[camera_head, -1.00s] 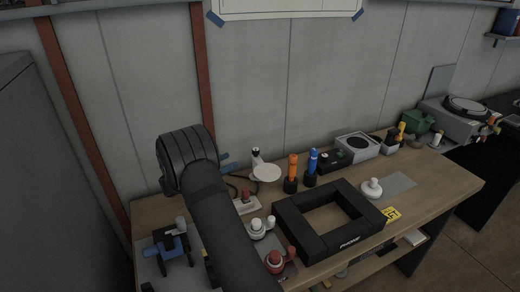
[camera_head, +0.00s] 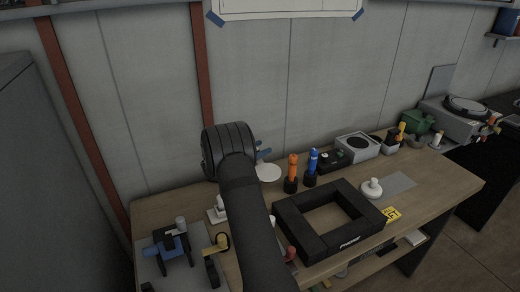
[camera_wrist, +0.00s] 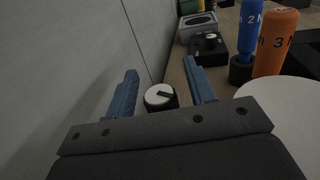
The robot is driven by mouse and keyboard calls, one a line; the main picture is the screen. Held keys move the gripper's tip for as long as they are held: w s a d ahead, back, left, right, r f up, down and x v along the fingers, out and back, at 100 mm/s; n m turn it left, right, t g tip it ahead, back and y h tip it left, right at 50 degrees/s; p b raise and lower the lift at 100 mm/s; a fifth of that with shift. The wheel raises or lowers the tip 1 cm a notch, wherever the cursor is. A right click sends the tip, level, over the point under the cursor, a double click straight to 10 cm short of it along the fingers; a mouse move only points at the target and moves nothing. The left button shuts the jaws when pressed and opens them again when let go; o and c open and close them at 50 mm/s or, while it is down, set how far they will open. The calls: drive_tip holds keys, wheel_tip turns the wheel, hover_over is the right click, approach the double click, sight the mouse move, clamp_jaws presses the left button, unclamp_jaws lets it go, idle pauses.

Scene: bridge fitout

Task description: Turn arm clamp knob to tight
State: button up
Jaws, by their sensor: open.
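A small round knob (camera_wrist: 160,97) with a white top, a dark rim and a black bar mark shows in the wrist view, between the two blue fingers of my gripper (camera_wrist: 161,70). I take it to be the arm clamp knob. The fingers are open, one on each side of it in the picture, and apart from it. A large white disc (camera_wrist: 292,112) lies to the right; it also shows in the head view (camera_head: 268,172). In the head view my gripper (camera_head: 263,151) is mostly behind my wrist, and the knob is hidden there.
Orange (camera_head: 292,168) and blue (camera_head: 312,162) bottle-like objects stand right of the disc. A black square frame (camera_head: 290,228) lies on the bench (camera_head: 440,190). A blue clamp-like fixture (camera_head: 172,244) is front left. The grey wall (camera_wrist: 75,60) runs close on the left.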

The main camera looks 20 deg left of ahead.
drive_tip(key=c, duration=1)
drive_tip(key=shift+o, duration=0.2)
drive_tip(key=shift+s+d+m+g+h, duration=0.15)
drive_tip(key=shift+m+g+h, duration=1)
drive_tip(key=shift+g+h, duration=0.1)
drive_tip(key=shift+s+d+m+g+h, duration=0.1)
drive_tip(key=shift+m+g+h, duration=1.05)
drive_tip(key=shift+g+h, duration=0.1)
drive_tip(key=o, duration=1)
drive_tip(key=shift+c, duration=0.2)
